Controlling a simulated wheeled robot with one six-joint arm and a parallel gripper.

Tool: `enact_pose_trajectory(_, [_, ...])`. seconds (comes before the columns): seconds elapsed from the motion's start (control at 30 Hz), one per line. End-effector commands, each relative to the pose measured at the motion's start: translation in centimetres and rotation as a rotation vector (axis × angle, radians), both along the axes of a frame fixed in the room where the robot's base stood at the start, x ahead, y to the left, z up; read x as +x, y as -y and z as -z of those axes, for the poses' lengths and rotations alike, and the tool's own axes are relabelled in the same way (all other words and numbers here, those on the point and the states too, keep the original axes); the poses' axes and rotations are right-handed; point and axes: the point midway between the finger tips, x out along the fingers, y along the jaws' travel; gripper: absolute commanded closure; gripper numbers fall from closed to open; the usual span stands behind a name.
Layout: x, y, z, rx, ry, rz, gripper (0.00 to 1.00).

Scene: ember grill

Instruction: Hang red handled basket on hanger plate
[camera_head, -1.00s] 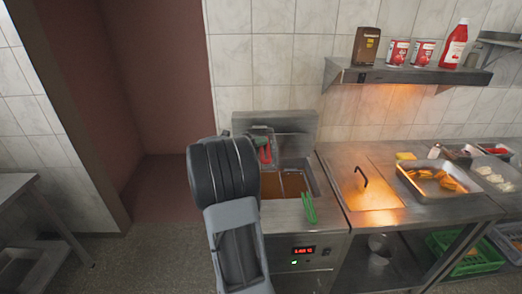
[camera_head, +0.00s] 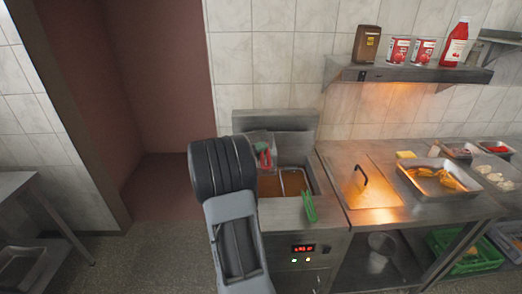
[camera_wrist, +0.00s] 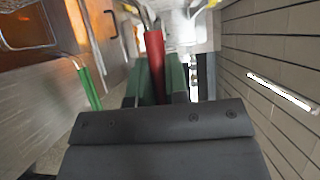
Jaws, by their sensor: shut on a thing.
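The red handle of the red handled basket (camera_wrist: 156,62) stands between the green fingers of my gripper (camera_wrist: 156,80) in the wrist view, and the gripper is shut on it. In the head view the red handle (camera_head: 265,158) shows just right of my dark wrist, over the back left of the fryer. The basket's wire part is mostly hidden. The steel hanger plate (camera_head: 298,122) rises at the back of the fryer, close behind the handle. I cannot tell whether the basket touches it.
A green handled basket (camera_head: 310,208) sits at the right fryer well; its handle (camera_wrist: 88,88) is left of my gripper in the wrist view. A steel counter (camera_head: 345,160) with a black-handled lid (camera_head: 372,195) adjoins on the right. A bottle shelf (camera_head: 410,74) is above.

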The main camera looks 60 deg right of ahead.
Motion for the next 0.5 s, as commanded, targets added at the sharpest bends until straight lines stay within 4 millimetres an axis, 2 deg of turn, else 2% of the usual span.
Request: enact_pose_trajectory(0.5, [0.05, 0.01, 0.42, -0.002, 0.002, -0.001, 1.00])
